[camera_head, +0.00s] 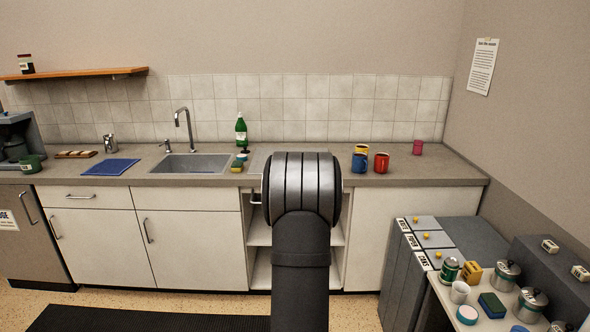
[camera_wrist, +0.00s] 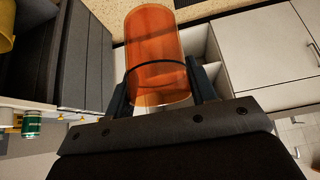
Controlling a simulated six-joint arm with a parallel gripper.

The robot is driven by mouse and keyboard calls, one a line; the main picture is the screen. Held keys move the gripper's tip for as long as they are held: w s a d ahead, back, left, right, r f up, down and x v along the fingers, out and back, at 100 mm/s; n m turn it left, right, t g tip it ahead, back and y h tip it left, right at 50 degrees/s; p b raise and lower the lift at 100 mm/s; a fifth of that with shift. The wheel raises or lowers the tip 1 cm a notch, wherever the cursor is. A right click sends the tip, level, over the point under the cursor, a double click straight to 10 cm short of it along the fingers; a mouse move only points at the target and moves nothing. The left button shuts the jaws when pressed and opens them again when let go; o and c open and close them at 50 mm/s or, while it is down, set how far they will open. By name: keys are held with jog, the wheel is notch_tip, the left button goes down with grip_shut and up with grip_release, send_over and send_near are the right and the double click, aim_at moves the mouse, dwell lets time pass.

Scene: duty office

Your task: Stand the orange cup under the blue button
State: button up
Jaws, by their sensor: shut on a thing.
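The orange cup (camera_wrist: 158,45) is see-through and fills the upper middle of the wrist view. My gripper (camera_wrist: 157,75) is shut on it, with one dark finger on each side and a dark band across its wall. The cup is clear of any surface that I can make out. In the head view my own arm hides the gripper and the orange cup. I cannot make out a blue button in either view.
The counter (camera_head: 215,181) holds a sink (camera_head: 192,165), a green bottle (camera_head: 241,131), a blue mug (camera_head: 359,163), a red mug (camera_head: 381,163) and a pink cup (camera_head: 418,147). Grey bins with yellow knobs (camera_head: 427,236) stand at the right, beside a crowded white table (camera_head: 440,290).

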jog(key=shift+s+a, duration=0.3)
jog(key=shift+a, duration=0.2)
jog(key=shift+s+a, duration=0.25)
jog(key=shift+a, duration=0.2)
